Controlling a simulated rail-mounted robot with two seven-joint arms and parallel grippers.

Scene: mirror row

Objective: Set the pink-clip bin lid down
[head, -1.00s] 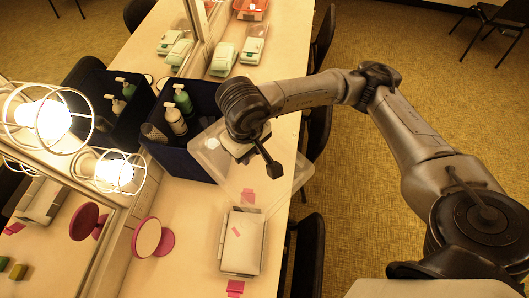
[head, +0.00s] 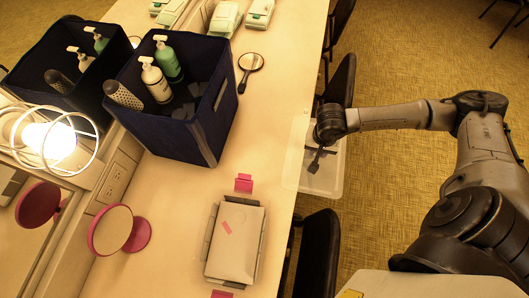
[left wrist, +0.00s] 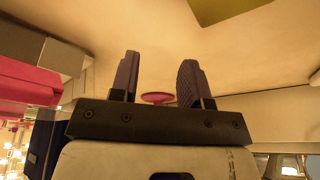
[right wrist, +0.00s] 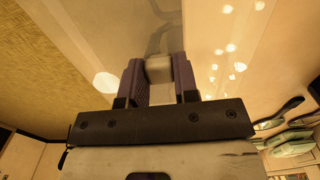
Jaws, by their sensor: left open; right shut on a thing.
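The bin lid (head: 296,155) is a clear, see-through sheet. In the head view it overlaps the table's right edge and extends out over the floor side. My right gripper (head: 318,158) is above it. In the right wrist view the right gripper (right wrist: 160,82) is shut on a pale knob (right wrist: 158,68), with the clear lid (right wrist: 150,25) spreading beyond it. I cannot tell whether the lid touches the table. My left gripper (left wrist: 157,85) is open and empty in the left wrist view; it is not in the head view.
A navy bin (head: 200,138) holds bottles and a brush. A white case (head: 235,240) lies nearer, between pink marks (head: 243,183). A round pink mirror (head: 112,229), a hand mirror (head: 251,62) and chairs (head: 318,255) are around. The tabletop between navy bin and lid is clear.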

